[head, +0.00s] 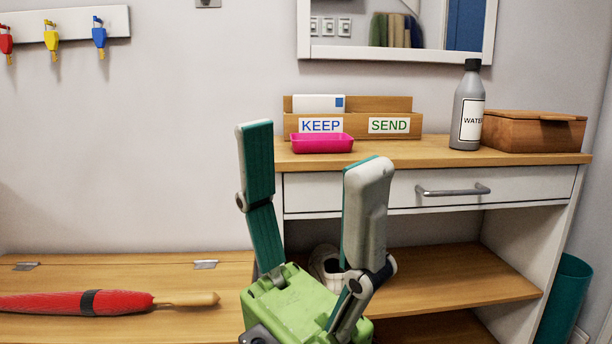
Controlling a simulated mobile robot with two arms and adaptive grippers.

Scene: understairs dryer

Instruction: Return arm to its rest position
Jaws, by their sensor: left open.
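My left gripper (311,150) is in the middle of the head view, pointing up with its two fingers spread wide apart. It is open, with nothing between the fingers. It stands in front of the left part of the white cabinet (380,191), and its fingertips reach about the height of the wooden top. The green body of the gripper is at the bottom of the view. The rest of the left arm is hidden or out of view. My right gripper does not show.
The cabinet top holds a KEEP/SEND letter box (352,105), a pink tray (321,147), a water bottle (468,110) and a wooden box (533,132). A red umbrella (70,303) lies on the bench at left. A drawer handle (453,191) sticks out. A teal bin (566,300) stands at right.

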